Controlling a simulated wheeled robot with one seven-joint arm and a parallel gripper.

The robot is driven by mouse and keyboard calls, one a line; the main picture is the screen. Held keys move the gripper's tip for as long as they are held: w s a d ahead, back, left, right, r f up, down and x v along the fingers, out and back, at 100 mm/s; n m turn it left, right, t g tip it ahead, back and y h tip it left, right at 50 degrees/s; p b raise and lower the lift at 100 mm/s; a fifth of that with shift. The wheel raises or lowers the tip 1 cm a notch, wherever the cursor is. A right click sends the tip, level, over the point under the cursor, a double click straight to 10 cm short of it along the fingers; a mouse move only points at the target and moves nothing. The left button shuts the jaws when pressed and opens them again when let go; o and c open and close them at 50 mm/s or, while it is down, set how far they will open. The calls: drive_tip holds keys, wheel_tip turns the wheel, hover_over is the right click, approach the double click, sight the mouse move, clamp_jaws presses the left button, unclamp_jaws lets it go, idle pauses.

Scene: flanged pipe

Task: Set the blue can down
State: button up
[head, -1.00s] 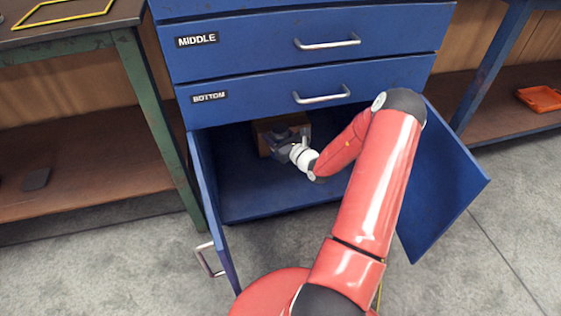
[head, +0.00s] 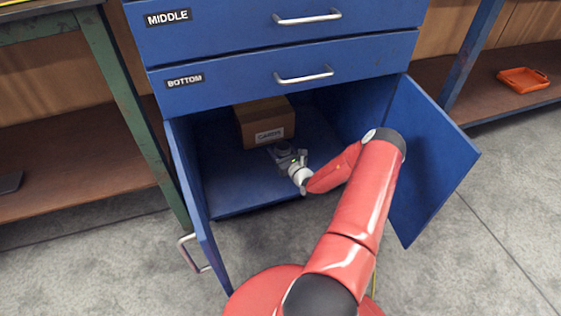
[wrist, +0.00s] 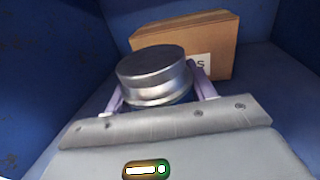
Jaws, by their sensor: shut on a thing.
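My gripper (head: 290,158) reaches low into the open blue cabinet and is shut on a round metal can. In the wrist view the can (wrist: 155,75) sits upright between the two pale fingers, with its silver-grey top and rim showing. In the head view the can is a small dark grey disc just beyond my gripper. I cannot tell whether its base touches the cabinet floor (head: 235,190).
A cardboard box (head: 265,122) with a white label stands at the back of the cabinet, behind the can. The doors (head: 430,160) stand open on both sides. Drawers (head: 290,75) lie above. The floor left and right of my gripper is clear.

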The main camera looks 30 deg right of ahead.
drive_tip(key=shift+f+b, duration=0.45)
drive_tip(key=shift+f, duration=2)
drive_tip(key=shift+f, duration=0.1)
drive_tip(key=shift+f, duration=0.15)
drive_tip(key=o, duration=1.2)
drive_tip(key=shift+o, duration=0.2)
drive_tip(key=shift+r, duration=0.3)
drive_tip(key=s, duration=0.4)
drive_tip(key=s+p, duration=0.1)
drive_tip(key=s, duration=0.7)
drive_tip(key=shift+a+f, duration=0.1)
drive_tip(key=shift+a, duration=0.2)
